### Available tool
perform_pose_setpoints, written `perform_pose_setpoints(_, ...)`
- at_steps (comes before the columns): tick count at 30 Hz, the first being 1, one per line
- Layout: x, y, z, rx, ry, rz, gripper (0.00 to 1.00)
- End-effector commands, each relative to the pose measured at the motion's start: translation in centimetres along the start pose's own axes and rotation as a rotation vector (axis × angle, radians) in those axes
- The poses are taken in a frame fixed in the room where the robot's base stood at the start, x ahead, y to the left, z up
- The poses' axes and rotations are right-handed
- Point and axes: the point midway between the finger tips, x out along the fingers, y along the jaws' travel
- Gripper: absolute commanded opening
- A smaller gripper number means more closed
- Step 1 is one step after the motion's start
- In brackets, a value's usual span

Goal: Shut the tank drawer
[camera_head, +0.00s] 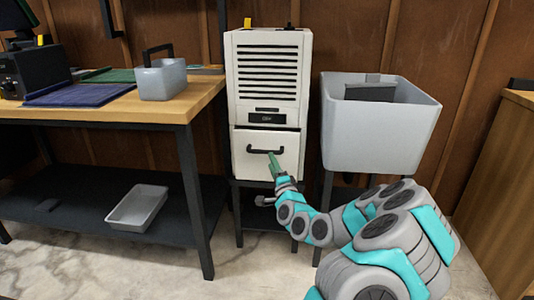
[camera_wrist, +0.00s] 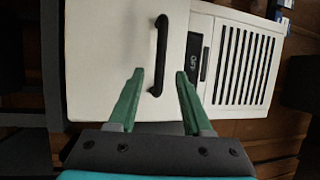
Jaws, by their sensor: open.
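The tank drawer (camera_head: 248,166) is the white lower front of the tall white cabinet unit. It also shows in the wrist view (camera_wrist: 108,50), where its front seems to stand out from the upper body; how far is hard to tell. Its black bar handle (camera_head: 265,151) runs across the front and shows in the wrist view (camera_wrist: 161,40). My gripper (camera_head: 272,160) is at the right part of the handle. In the wrist view its green fingers (camera_wrist: 160,75) are apart, with one end of the handle between them. I cannot tell whether they touch it.
A grey sink basin (camera_head: 378,135) stands close to the right of the unit. A wooden workbench (camera_head: 170,107) with a grey caddy (camera_head: 162,80) is to the left. A grey tray (camera_head: 138,207) sits on its lower shelf. Bare floor shows in front.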

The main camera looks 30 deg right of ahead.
Motion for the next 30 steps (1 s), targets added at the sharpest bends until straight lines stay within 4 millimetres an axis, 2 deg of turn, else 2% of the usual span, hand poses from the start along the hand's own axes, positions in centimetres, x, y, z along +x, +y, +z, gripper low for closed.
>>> perform_pose_setpoints(15,5.9,0.0,0.0,-0.005,-0.001,0.001,0.50)
perform_pose_setpoints(21,6.8,0.0,0.0,-0.002,0.000,0.001,0.50)
perform_pose_setpoints(30,6.9,0.0,0.0,-0.002,0.000,0.001,0.50)
